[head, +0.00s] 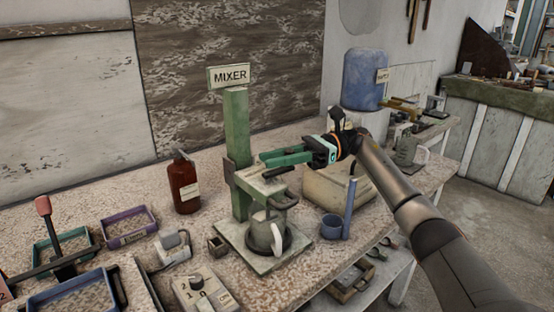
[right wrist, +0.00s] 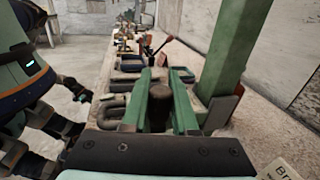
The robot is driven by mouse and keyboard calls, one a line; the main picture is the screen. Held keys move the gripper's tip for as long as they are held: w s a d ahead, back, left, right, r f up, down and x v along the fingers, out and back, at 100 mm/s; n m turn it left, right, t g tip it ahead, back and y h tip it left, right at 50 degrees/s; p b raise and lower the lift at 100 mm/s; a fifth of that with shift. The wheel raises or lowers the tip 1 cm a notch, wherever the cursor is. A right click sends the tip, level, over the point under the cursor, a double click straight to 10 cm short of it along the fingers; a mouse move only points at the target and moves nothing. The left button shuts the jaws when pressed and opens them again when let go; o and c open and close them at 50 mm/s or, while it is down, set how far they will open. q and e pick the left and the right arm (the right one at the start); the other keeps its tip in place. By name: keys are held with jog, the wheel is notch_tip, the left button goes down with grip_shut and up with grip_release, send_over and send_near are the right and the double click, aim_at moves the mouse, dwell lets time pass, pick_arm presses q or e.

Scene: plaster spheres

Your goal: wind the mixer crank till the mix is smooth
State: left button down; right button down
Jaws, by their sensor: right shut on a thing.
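The green mixer column (head: 236,150) stands upright on the bench under a MIXER sign (head: 229,76). Its pale head (head: 262,185) carries a dark crank arm (head: 284,171). In the right wrist view the dark brown handle (right wrist: 159,108) sits between both fingers.
A brown bottle (head: 185,183) stands left of the mixer. A blue cup (head: 332,226) and a beige box (head: 340,190) are at the right. Shallow trays (head: 128,224) and a red-handled lever (head: 44,207) are at the left. A grey switch box (head: 198,292) sits in front.

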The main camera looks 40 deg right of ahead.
dwell(0.4)
jog(key=c, duration=0.7)
grip_release()
jog(key=shift+a, duration=0.1)
pick_arm(q)
jog(key=shift+d, duration=0.1)
